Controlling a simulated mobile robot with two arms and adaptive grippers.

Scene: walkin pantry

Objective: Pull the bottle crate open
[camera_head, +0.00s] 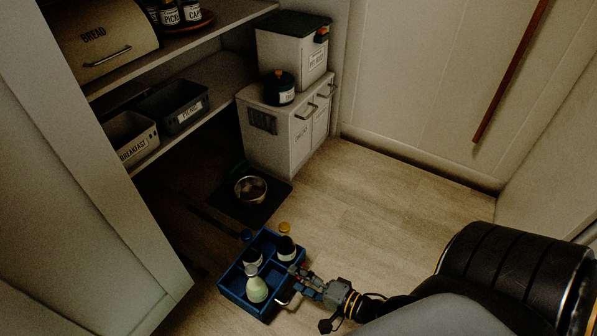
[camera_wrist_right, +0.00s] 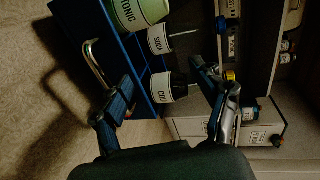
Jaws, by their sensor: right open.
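The blue bottle crate (camera_head: 233,292) stands on the floor in front of the shelves, with several bottles in its compartments. Its metal handle (camera_head: 284,299) is on the near right side; in the wrist view the handle (camera_wrist_right: 92,62) lies left of my gripper's left finger, which overlaps its lower end. A pale green tonic bottle (camera_head: 256,290) and a dark bottle (camera_head: 287,250) stand in the crate. My right gripper (camera_head: 301,279) is open beside the crate's right side, close to the handle. Contact cannot be told. My left gripper is out of view.
A metal bowl (camera_head: 250,189) sits on a dark mat (camera_head: 224,206) behind the crate. A white cabinet (camera_head: 272,158) with bins stands further back. The cabinet side panel (camera_head: 150,240) is at left. Wooden floor (camera_head: 385,205) to the right is clear.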

